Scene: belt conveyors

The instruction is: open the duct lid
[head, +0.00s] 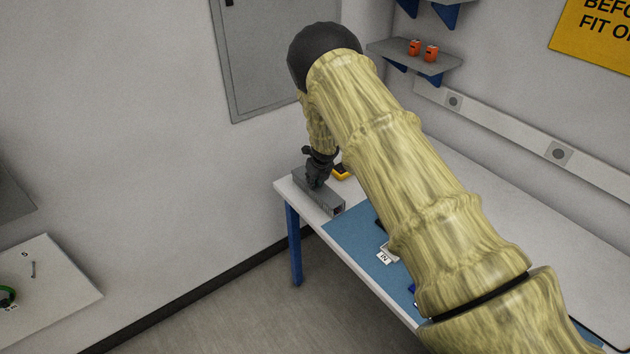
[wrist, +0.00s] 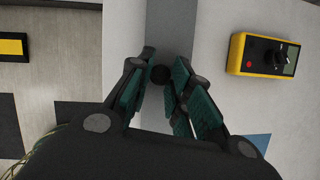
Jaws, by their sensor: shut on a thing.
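The duct (head: 329,199) is a long grey box at the far left corner of the white table, with a dark opening at its near end. Its grey top, the lid (wrist: 124,40), runs up the middle of the wrist view. A round black knob (wrist: 160,75) stands on it. My gripper (wrist: 164,62) is over the duct with its green-padded fingers shut on the knob, one on each side. In the head view my gripper (head: 318,170) points down onto the duct's top. The lid appears seated on the duct; its seam is too small to make out.
A yellow meter with a dial (wrist: 264,55) lies on the table close right of the duct. A blue mat (head: 355,235) covers the table nearer me, with a white IN label (head: 384,258). A wall cabinet (head: 262,60) and a shelf with orange cans (head: 422,50) are behind.

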